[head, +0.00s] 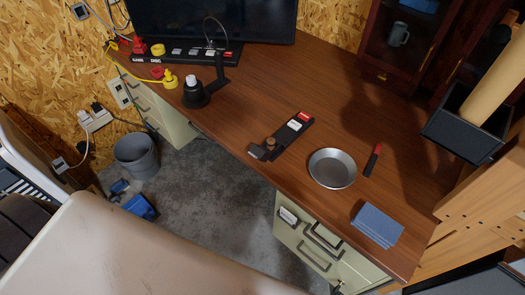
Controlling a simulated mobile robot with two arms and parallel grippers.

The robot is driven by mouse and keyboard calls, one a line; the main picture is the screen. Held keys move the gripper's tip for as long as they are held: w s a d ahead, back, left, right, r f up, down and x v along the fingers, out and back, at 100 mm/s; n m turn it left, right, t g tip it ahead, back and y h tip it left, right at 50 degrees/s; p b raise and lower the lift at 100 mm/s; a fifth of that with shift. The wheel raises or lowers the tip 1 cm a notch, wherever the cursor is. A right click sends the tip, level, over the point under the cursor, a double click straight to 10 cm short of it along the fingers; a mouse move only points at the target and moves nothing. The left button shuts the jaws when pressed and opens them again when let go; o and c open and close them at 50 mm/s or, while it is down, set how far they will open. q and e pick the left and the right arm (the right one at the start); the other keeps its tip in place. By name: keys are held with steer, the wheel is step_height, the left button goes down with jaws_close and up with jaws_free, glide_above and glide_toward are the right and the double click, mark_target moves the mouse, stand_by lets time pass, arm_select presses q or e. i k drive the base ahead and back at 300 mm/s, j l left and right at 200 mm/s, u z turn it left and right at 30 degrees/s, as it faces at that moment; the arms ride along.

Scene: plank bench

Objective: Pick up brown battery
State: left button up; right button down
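A small brown, rounded item (270,143) sits at the lower end of a long black object (289,134) near the front edge of the desk. It may be the brown battery, but it is too small to tell for certain. It touches or overlaps the black object; I cannot tell whether it stands on it or beside it. The black object has a red and white patch at its far end. Neither of my grippers shows in the head view.
The wooden desk (262,85) holds a metal bowl (332,168), a red-and-black tool (373,160), blue cards (377,225) and a black stand (196,94). A black power strip (185,53) lies below the monitor (215,18). A grey bin (136,155) stands on the floor.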

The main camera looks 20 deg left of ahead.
mark_target(271, 142)
steer(key=k+l+u, duration=0.15)
steer(key=u, duration=0.2)
steer(key=k+l+u, duration=0.1)
steer(key=u, duration=0.25)
steer(key=k+u, duration=0.35)
steer(key=i+l, duration=0.05)
